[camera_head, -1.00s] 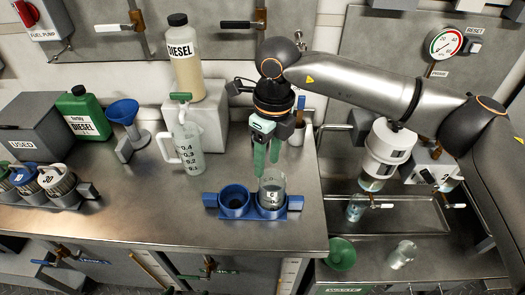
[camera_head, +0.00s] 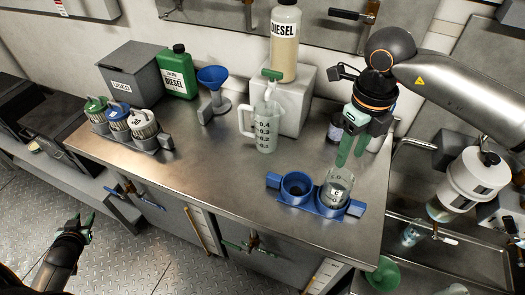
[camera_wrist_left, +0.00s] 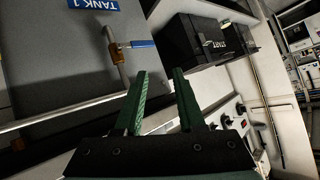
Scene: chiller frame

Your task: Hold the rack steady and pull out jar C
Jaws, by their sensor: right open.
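The blue rack (camera_head: 312,208) stands on the steel worktop with a handle block at each end. Its left socket looks empty. Jar C (camera_head: 338,187), clear glass with a C label, stands upright in the right socket. My right gripper (camera_head: 349,160) points down with open green fingers just above and behind the jar, apparently not touching it. My left gripper (camera_head: 86,226) is low at the left, off the worktop over the floor and far from the rack. The left wrist view shows its green fingers (camera_wrist_left: 160,95) apart with nothing between them.
A measuring jug (camera_head: 265,127) and diesel bottle (camera_head: 285,45) stand behind the rack. A blue funnel (camera_head: 213,78), green can (camera_head: 178,75) and a holder with several capped jars (camera_head: 140,124) are further left. The worktop left of the rack is clear.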

